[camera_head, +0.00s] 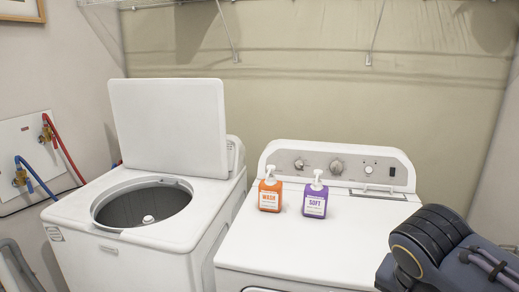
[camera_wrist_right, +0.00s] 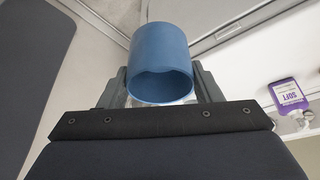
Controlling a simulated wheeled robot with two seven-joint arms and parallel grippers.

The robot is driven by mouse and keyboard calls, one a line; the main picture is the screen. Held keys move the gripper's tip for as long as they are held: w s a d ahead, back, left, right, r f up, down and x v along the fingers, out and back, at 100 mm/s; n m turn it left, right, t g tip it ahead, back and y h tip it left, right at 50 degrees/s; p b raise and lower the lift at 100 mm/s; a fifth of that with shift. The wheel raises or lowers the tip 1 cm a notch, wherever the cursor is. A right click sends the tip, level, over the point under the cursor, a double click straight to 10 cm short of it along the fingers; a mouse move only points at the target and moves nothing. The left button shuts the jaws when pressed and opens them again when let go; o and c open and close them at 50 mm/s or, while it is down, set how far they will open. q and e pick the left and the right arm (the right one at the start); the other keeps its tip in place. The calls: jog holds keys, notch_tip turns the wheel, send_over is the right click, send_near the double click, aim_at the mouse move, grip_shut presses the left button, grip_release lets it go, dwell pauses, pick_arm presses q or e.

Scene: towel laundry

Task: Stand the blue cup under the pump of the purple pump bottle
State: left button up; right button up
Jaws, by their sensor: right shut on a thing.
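The purple pump bottle (camera_head: 315,199) stands upright on top of the right-hand machine, its white pump on top. It also shows at the right edge of the right wrist view (camera_wrist_right: 288,94). The blue cup (camera_wrist_right: 161,62) is in the right wrist view, between the fingers of my right gripper (camera_wrist_right: 162,88), which is shut on it. The cup is apart from the bottle. In the head view only my right arm shows at the lower right; the cup and gripper are out of that view. My left gripper is not in view.
An orange pump bottle (camera_head: 269,194) stands just left of the purple one. The machine top (camera_head: 300,240) in front of both bottles is clear. A control panel (camera_head: 338,166) rises behind them. The left washer (camera_head: 140,245) has its lid up and its drum open.

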jog(key=w+a+f+n+t+y, duration=0.15)
jog(key=w+f+n, duration=0.25)
jog(key=w+f, duration=0.4)
jog(key=w+a+f+n+y, duration=0.1)
jog(key=w+a+f+n, duration=0.2)
jog(key=w+f, duration=0.5)
jog(key=s+a+f+n+y, duration=0.1)
jog(key=a+f+n, duration=0.2)
jog(key=f, duration=0.9)
jog(key=shift+s+a+f+p, duration=0.15)
jog(key=shift+s+f+p, duration=0.2)
jog(key=shift+p, duration=0.05)
